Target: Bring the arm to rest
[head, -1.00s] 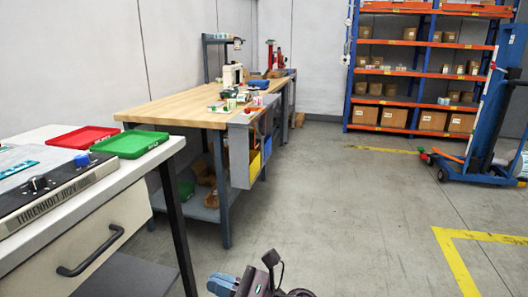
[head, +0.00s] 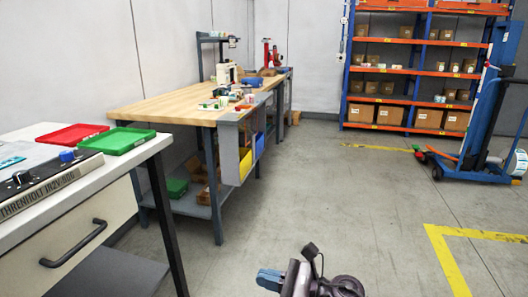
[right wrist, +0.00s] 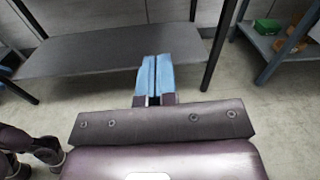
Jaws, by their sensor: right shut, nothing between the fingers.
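My right gripper (head: 270,279) shows at the bottom of the head view, with its blue fingers pointing left. In the right wrist view its two blue fingers (right wrist: 155,76) lie side by side, shut and empty. They are over the floor, in front of the grey lower shelf of the near table. My left gripper is not in view.
The near white table (head: 140,153) at left holds a label rewinder (head: 50,185), a red tray (head: 73,136) and a green tray (head: 122,141). A wooden workbench (head: 150,110) stands behind. Shelving (head: 345,75) and a blue lifter (head: 485,120) are at the back right. The middle floor is clear.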

